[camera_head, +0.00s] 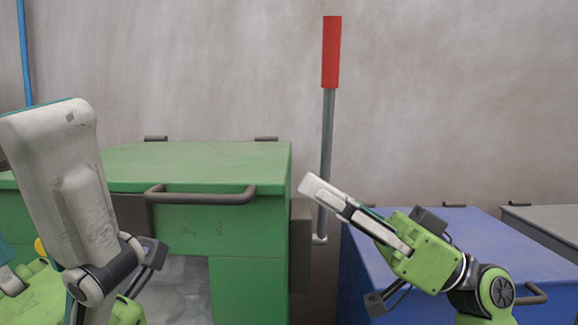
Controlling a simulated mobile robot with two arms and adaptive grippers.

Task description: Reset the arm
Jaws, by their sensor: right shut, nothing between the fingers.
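My right gripper (325,195) is at the centre right, green with pale fingers. Its fingers lie together with nothing between them and point up and to the left. It shows in front of the gap between the green bin and the blue bin. My left arm (60,170) comes in at the left edge, with a large pale link raised in front of the green bin. The fingertips of my left gripper do not show.
A green bin (215,165) with a closed lid and dark handle (200,197) stands at the left. A red-gripped lever (331,50) rises beside it. A blue bin (490,240) and a grey-lidded bin (550,220) stand at the right. A plain wall is behind.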

